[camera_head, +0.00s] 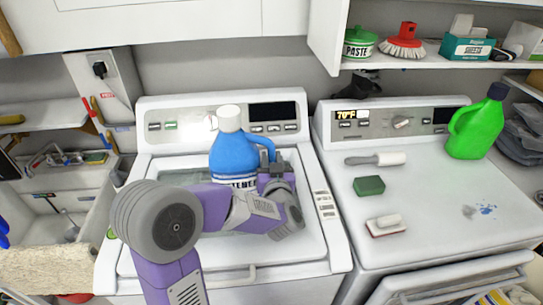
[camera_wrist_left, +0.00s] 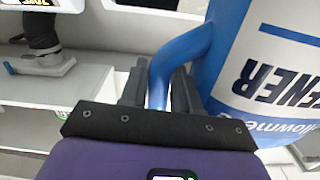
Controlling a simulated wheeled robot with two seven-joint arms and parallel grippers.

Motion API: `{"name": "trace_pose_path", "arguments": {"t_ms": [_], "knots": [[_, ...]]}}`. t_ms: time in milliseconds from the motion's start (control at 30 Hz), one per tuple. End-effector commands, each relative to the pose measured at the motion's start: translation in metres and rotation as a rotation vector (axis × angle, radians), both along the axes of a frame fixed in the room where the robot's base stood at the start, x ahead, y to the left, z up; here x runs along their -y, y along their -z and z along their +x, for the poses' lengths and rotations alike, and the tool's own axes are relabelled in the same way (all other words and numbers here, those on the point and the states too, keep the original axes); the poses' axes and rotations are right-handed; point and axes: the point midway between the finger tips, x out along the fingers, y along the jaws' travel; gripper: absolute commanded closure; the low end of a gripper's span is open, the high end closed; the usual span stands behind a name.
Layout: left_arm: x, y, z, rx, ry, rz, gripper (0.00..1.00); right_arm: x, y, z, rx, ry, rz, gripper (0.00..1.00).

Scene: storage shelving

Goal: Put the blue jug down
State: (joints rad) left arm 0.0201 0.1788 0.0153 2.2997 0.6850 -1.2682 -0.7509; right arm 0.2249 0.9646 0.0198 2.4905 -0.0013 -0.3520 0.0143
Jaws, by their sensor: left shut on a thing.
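The blue jug (camera_head: 233,155) has a white cap and a white label. It is upright over the top of the left washing machine (camera_head: 305,235). I cannot tell whether its base touches the lid, as my left arm hides its lower part. My left gripper (camera_head: 272,168) is at the jug's handle, on its right side. In the left wrist view the gripper (camera_wrist_left: 160,88) is shut on the blue handle, and the jug's body (camera_wrist_left: 225,50) fills the right side. My right gripper is not in view.
The right machine (camera_head: 440,210) holds a green jug (camera_head: 475,130), a green sponge (camera_head: 369,186), a brush (camera_head: 386,225) and a white-headed roller (camera_head: 376,159). A shelf above holds a paste tub (camera_head: 359,42), a red brush (camera_head: 403,42) and a box (camera_head: 467,48).

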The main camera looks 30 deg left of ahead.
Motion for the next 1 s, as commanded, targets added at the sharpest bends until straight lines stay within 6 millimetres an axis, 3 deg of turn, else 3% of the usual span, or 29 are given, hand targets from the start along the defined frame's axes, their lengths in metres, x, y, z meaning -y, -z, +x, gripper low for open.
{"name": "trace_pose_path", "arguments": {"t_ms": [267,300,433,867,1000], "knots": [[0.0,-0.003,0.001,0.009,0.0,0.011,1.0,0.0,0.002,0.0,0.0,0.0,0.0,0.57],[0.0,0.001,0.0,0.0,0.0,0.0,0.63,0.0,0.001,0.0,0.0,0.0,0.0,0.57],[0.0,0.001,0.0,0.0,-0.001,0.0,0.44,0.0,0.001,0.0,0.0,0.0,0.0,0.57],[-0.001,-0.002,0.0,0.0,-0.004,0.0,0.44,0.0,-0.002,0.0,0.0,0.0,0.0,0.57],[0.012,-0.002,-0.014,-0.001,0.0,-0.001,0.44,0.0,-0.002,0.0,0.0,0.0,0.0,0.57]]}}
